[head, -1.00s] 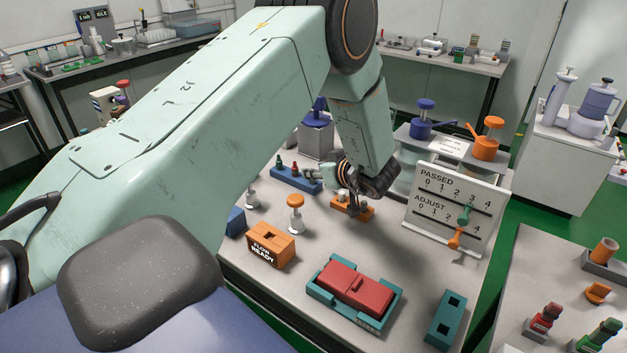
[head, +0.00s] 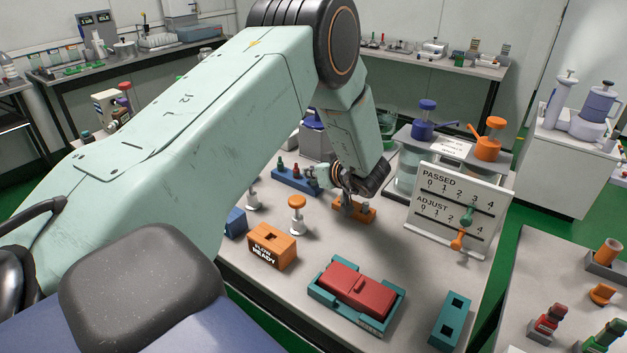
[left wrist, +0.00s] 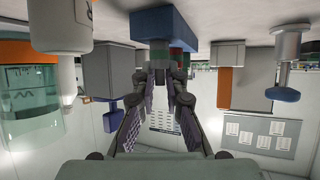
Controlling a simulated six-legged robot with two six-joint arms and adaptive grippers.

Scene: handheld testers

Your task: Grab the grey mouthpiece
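A blue rack (head: 288,178) on the table holds a green-topped piece (head: 279,163) and a red-topped piece (head: 296,170). In the left wrist view, which is upside down, the rack (left wrist: 165,20) is at the top. A dull grey-green piece (left wrist: 159,52), possibly the grey mouthpiece, shows in front of the red one. The left gripper (left wrist: 161,80) has its fingers apart, with the piece beyond or between the tips; contact cannot be told. My right gripper is not in view.
An orange block (head: 352,208) stands just below my left wrist. An orange-topped plunger (head: 297,203) and orange box (head: 272,246) are nearer. A white scale panel (head: 450,210) stands right. A red case in a teal tray (head: 315,292) lies in front.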

